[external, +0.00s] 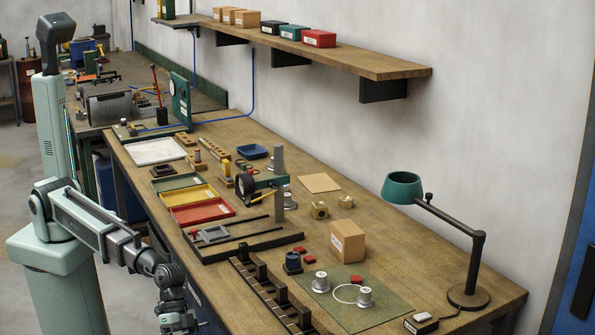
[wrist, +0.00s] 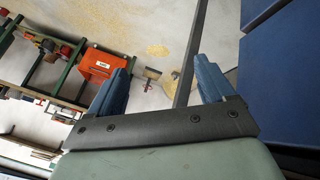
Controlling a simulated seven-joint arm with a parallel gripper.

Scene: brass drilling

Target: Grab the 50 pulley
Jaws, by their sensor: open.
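Two pale grey pulley-like parts, one on the left (external: 320,282) and one on the right (external: 364,297), stand on a green mat (external: 385,316) at the near right of the bench in the external view. Their markings are too small to read, so I cannot tell which is the 50. My gripper (wrist: 163,82) is open and empty in the wrist view, its two blue fingers wide apart. The wrist view shows floor and background, and no pulley. In the external view my arm hangs low beside the bench's front edge, its end cut off at the bottom.
A black slotted rack (external: 262,285) lies along the bench's front edge, left of the mat. A green lamp (external: 404,188) reaches over the bench's right side.

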